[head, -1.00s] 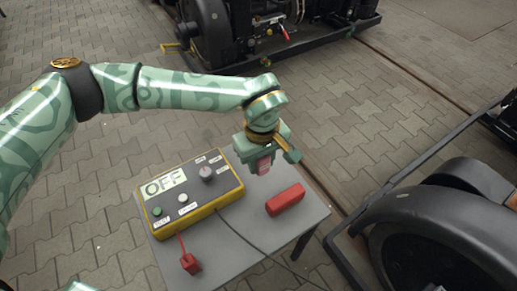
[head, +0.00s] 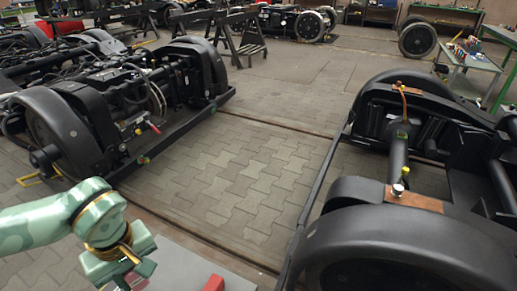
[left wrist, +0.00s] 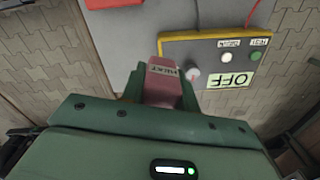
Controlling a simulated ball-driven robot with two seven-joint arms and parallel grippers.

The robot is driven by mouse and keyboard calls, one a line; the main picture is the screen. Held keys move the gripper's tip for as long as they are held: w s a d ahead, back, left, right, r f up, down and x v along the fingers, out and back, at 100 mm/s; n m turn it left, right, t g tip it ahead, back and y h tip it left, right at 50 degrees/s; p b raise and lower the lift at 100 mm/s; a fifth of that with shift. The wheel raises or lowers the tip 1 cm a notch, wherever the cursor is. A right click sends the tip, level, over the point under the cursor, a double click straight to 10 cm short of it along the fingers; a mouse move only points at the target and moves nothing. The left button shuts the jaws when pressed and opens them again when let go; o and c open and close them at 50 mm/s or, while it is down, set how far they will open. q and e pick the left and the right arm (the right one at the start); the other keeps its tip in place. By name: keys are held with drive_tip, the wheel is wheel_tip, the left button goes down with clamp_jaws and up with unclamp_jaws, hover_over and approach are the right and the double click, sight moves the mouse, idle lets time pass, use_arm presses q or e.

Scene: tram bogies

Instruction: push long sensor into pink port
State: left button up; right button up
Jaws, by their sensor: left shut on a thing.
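My left gripper (head: 128,275) shows at the bottom left of the head view, shut on a dusky pink block (left wrist: 163,88). In the left wrist view the block sits between the fingers and carries a small dark-lettered label on its end. I cannot tell from its visible part whether it is the long sensor. A red block (head: 214,284) lies on the grey table (head: 178,262), to the right of the gripper; it also shows at the top of the left wrist view (left wrist: 112,3). I cannot make out a pink port. My right gripper is out of view.
A yellow-edged control box (left wrist: 215,34) with an "OFF" display, knob and buttons is on the table in the left wrist view. Dark bogies stand at left (head: 75,120) and right (head: 400,245), with paved floor (head: 235,175) clear between them. A green workbench (head: 470,58) stands far right.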

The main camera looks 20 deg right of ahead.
use_arm(q)
drive_tip(key=s+a+r+m, duration=0.4)
drive_tip(key=a+r+m, duration=0.1)
drive_tip(key=a+r, duration=0.2)
drive_tip(key=shift+s+a+r+m, duration=0.3)
drive_tip(key=shift+s+a+r, duration=0.1)
drive_tip(key=shift+r, duration=0.1)
drive_tip(key=shift+d, duration=0.1)
